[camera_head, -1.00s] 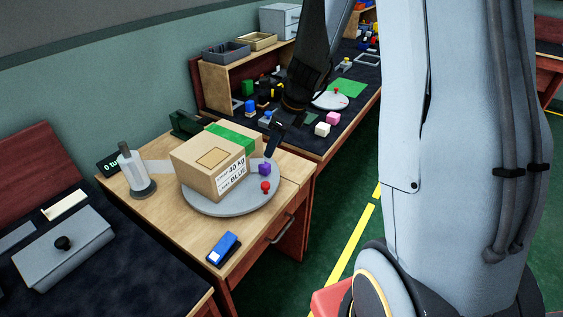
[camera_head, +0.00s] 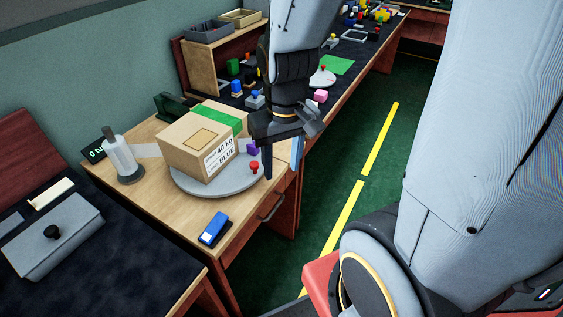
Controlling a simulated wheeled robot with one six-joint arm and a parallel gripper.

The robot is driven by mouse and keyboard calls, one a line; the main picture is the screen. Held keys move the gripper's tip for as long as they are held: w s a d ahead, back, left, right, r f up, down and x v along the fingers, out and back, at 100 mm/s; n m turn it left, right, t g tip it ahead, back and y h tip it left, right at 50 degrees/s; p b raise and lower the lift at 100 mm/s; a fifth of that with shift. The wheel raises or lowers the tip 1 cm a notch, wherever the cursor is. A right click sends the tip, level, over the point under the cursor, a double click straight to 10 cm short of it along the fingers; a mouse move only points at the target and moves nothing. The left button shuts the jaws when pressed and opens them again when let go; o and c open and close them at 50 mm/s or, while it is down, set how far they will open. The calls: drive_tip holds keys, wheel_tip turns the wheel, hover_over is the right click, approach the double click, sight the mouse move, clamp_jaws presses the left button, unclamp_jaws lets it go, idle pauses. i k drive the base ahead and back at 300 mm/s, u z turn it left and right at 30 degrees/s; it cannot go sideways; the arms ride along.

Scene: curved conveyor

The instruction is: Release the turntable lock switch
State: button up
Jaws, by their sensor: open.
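The grey round turntable (camera_head: 205,188) lies on the wooden table and bears a cardboard box (camera_head: 190,150) with a green strip and a printed label. My gripper (camera_head: 283,164) is open, pointing down just right of the red knob. Its two dark fingers are apart with nothing seen between them. The left finger partly covers the turntable's right edge.
A blue and white device (camera_head: 213,228) lies on the table's front part.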

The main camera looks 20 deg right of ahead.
sight(213, 227)
drive_tip(key=z, duration=1)
drive_tip(key=k, duration=1)
drive_tip(key=u, duration=1)
drive_tip(key=i, duration=0.5)
